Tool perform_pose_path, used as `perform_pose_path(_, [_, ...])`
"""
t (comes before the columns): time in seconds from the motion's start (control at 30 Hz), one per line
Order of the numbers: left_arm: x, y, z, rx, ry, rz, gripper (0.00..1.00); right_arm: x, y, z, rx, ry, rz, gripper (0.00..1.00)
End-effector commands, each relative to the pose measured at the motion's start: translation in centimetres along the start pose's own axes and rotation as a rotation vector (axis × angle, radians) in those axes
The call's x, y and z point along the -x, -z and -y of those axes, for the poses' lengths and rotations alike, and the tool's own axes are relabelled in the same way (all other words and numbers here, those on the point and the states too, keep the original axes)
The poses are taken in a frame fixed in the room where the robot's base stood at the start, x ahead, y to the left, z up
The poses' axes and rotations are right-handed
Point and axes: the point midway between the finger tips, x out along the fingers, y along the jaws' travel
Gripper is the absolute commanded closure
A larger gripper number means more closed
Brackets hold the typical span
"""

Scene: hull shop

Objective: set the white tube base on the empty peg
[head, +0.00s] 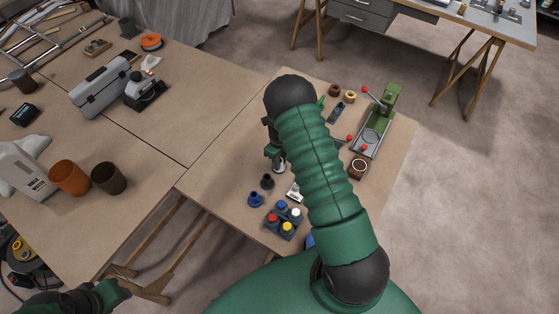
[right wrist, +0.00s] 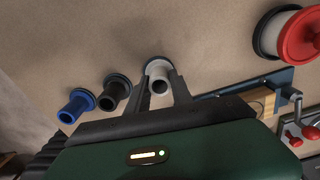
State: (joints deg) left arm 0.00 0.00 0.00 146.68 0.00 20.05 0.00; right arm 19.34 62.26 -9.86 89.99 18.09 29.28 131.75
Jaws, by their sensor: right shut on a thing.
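The white tube base (head: 280,167) is between the fingers of my right gripper (head: 275,153) in the head view, near the table's left side. In the right wrist view, my right gripper (right wrist: 163,92) is shut on the white tube base (right wrist: 158,70); its round flange lies beyond the fingertips. I cannot tell whether it touches the table. A black tube base (head: 267,182) and a blue tube base (head: 256,199) stand apart beside it. I cannot make out the empty peg. My left gripper (head: 122,286) is low at the left, its fingers unclear.
A green press (head: 378,120) stands at the right. My right arm hides the table's middle.

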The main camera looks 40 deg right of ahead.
Motion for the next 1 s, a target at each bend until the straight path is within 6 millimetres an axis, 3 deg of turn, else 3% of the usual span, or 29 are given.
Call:
perform_pose_path(0.03, [-0.1,0.0,0.0,0.0,0.0,0.0,0.64,-0.2,0.0,0.0,0.0,0.0,0.0,1.0])
perform_pose_path(0.07, [-0.1,0.0,0.0,0.0,0.0,0.0,0.64,-0.2,0.0,0.0,0.0,0.0,0.0,0.72])
perform_pose_path(0.13, [-0.1,0.0,0.0,0.0,0.0,0.0,0.64,-0.1,0.0,0.0,0.0,0.0,0.0,0.64])
perform_pose_path(0.47, [0.2,0.0,0.0,0.0,0.0,0.0,0.64,0.2,0.0,0.0,0.0,0.0,0.0,0.64])
perform_pose_path(1.0, [4.0,0.9,0.0,0.0,0.0,0.0,0.64,5.4,0.0,0.0,-0.001,0.001,0.001,0.64])
